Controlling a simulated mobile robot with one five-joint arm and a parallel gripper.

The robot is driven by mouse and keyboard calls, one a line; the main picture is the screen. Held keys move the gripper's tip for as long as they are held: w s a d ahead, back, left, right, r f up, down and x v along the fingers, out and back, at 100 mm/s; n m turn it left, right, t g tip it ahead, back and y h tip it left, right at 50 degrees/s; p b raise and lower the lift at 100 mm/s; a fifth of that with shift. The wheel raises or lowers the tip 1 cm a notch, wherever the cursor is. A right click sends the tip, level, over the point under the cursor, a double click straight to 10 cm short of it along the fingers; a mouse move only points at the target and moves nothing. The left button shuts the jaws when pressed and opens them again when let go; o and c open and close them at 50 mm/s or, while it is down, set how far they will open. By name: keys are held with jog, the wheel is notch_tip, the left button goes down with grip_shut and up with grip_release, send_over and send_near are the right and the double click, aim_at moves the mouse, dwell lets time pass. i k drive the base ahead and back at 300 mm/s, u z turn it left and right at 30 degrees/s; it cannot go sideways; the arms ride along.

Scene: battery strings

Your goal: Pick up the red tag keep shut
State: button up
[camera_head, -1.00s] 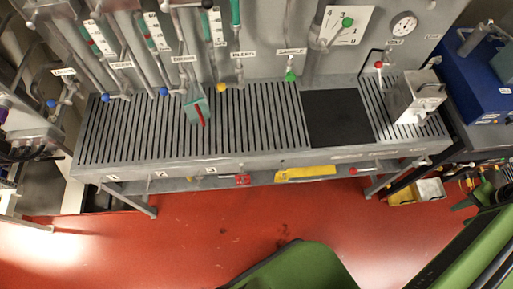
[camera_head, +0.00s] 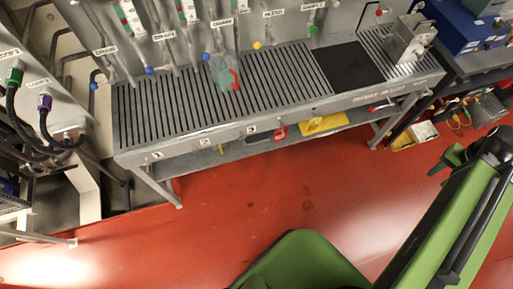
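A small red tag (camera_head: 280,132) with a pale mark sits low at the front of the slatted grey bench (camera_head: 135,140), left of a yellow item; its lettering is too small to read. Another red piece (camera_head: 235,78) shows on a pale teal container (camera_head: 221,74) on the bench top; I cannot tell if it is a tag. My green arm rises at the right. A small green part that looks like my gripper (camera_head: 452,158) shows beside its dark joint, over the floor, well right of the red tag. Its fingers cannot be made out.
A yellow item (camera_head: 325,124) is beside the red tag. A black mat (camera_head: 348,67) and a grey metal box (camera_head: 408,40) are on the bench. A panel with thick cables (camera_head: 45,115) stands at left. Bench legs reach the open red floor (camera_head: 250,205).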

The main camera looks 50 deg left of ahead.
aim_at(278, 136)
jog(key=k, duration=1.3)
jog(key=u, duration=2.15)
jog(key=i, duration=1.5)
